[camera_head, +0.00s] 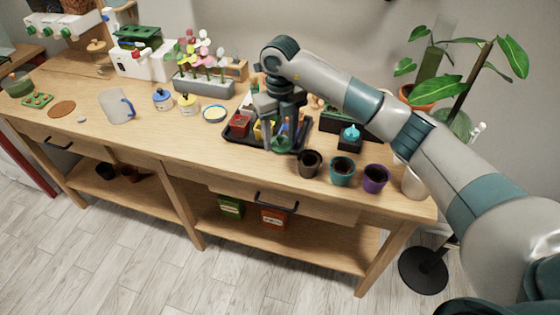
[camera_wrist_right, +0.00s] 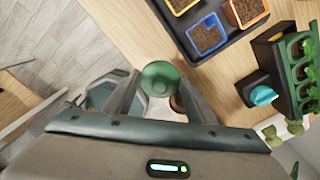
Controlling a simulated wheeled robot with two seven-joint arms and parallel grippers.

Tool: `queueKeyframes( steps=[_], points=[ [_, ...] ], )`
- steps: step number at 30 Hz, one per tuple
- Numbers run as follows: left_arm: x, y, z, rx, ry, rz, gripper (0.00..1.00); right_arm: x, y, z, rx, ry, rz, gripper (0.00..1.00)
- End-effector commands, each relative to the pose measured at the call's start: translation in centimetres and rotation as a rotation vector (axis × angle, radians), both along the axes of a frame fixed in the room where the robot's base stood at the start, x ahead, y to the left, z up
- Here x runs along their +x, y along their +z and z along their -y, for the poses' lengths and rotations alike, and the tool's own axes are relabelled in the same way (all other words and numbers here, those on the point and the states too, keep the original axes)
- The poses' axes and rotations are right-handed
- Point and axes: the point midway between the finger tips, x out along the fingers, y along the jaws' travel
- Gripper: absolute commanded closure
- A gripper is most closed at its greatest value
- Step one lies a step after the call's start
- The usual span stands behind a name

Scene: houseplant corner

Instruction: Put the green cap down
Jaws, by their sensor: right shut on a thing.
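My right gripper (camera_head: 282,132) comes in from the right over the front of the black tray (camera_head: 243,143) on the wooden table. It is shut on a round green cap (camera_head: 281,145), which sits low between the fingers. In the right wrist view the green cap (camera_wrist_right: 160,77) lies between the two fingertips (camera_wrist_right: 158,92). I cannot tell whether the cap touches anything below it. My left gripper is not in view.
The tray holds a red pot (camera_head: 239,125) and others partly hidden by my gripper. Dark (camera_head: 309,162), teal (camera_head: 342,170) and purple (camera_head: 375,178) pots stand along the front right edge. A blue-topped item (camera_head: 350,135) stands behind. Clear tabletop lies left of the tray (camera_head: 170,135).

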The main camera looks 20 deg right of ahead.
Motion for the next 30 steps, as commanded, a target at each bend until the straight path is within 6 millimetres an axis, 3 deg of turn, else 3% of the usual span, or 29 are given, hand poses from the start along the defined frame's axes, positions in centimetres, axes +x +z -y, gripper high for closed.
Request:
queueKeyframes(
  steps=[9,23,30],
  points=[
    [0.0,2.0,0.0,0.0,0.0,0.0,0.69,-0.1,-4.3,0.0,-0.001,0.001,-0.003,0.71],
    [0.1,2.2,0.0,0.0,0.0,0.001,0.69,0.0,-5.3,0.0,0.0,0.001,-0.001,0.71],
    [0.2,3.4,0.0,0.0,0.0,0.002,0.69,-0.1,-7.8,0.0,-0.001,0.0,-0.003,0.71]
  ],
)
